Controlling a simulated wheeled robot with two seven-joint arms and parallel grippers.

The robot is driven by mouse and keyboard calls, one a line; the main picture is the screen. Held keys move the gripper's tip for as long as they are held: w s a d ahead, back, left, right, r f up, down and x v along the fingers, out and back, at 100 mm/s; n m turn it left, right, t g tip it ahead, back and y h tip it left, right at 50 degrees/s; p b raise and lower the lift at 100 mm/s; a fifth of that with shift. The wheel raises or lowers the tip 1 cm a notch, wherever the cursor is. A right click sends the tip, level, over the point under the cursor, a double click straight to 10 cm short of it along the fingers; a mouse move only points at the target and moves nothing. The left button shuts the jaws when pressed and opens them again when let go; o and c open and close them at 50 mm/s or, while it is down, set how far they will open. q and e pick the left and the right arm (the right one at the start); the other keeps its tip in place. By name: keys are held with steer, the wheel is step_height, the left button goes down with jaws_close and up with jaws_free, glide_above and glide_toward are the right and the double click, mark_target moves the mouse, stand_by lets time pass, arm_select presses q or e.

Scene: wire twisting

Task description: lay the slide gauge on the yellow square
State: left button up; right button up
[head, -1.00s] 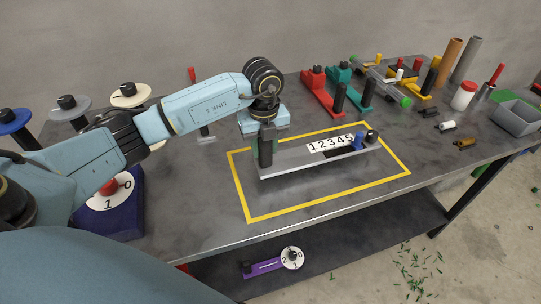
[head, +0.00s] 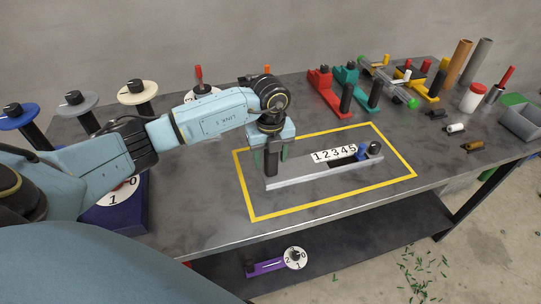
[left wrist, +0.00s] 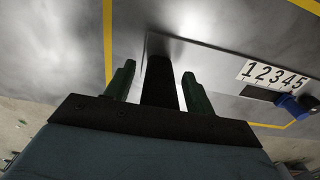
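The slide gauge (head: 310,173) is a long grey metal bar with a white strip numbered 1 to 5, a blue slider (head: 362,153) and a black upright handle (head: 271,163) at its left end. It lies flat inside the yellow square outline (head: 311,208) on the workbench. My left gripper (head: 271,155) is over the handle. In the left wrist view its green fingers (left wrist: 158,85) stand on both sides of the black handle (left wrist: 159,80), with gaps visible, so it is open around it. My right gripper is not in view.
Red (head: 325,92) and teal (head: 356,90) tools stand behind the square on the dark workbench (head: 205,215). A grey bin (head: 520,122) and a red-lidded jar (head: 473,97) are at the right. Spools on posts and a blue dial box (head: 122,213) are at the left.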

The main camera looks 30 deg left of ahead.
arm_select(q)
step_height(320, 180, up, 12)
steer(key=shift+r, duration=0.15)
stand_by(0.5)
stand_by(2.2)
